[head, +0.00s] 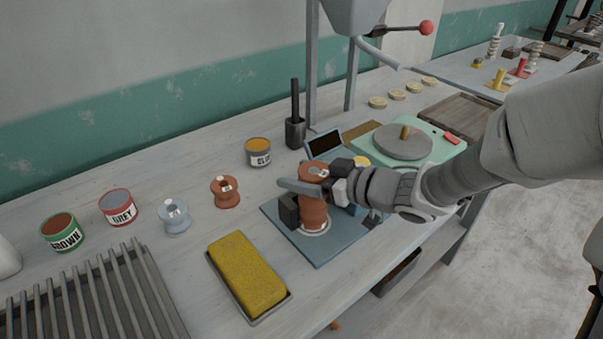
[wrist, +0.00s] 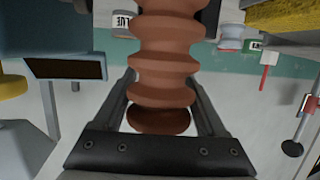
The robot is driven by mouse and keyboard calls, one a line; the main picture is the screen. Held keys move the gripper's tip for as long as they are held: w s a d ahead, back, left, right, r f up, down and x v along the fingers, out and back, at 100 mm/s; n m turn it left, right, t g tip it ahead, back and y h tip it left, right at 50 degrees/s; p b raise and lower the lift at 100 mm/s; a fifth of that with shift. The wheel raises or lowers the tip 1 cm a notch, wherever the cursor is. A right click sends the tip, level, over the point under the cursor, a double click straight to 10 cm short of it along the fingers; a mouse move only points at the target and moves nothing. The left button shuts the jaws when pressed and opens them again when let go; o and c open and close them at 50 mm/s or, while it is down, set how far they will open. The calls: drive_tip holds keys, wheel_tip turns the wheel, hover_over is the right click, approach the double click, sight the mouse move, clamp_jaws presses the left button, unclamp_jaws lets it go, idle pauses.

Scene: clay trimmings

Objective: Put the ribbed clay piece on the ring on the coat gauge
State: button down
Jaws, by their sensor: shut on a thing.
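The ribbed clay piece (head: 314,214) is reddish-brown and looks upright over the blue coat gauge (head: 328,252) in the head view. My gripper (head: 315,201) is shut on it, with a dark finger pad on either side. The pale ring (head: 318,232) shows around the foot of the piece. I cannot tell whether the foot touches the ring or hangs just above it. In the wrist view the ribbed body (wrist: 165,55) fills the middle between the fingers. The gauge's small dark screen (head: 325,143) stands at its back edge.
A yellow sponge in a tray (head: 248,273) lies left of the gauge. Two small spools, brown (head: 225,191) and grey-blue (head: 174,215), stand farther left, near paint tins (head: 119,208). A dark cup (head: 295,131) stands behind. A green turntable unit (head: 403,142) is to the right.

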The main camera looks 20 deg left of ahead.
unclamp_jaws()
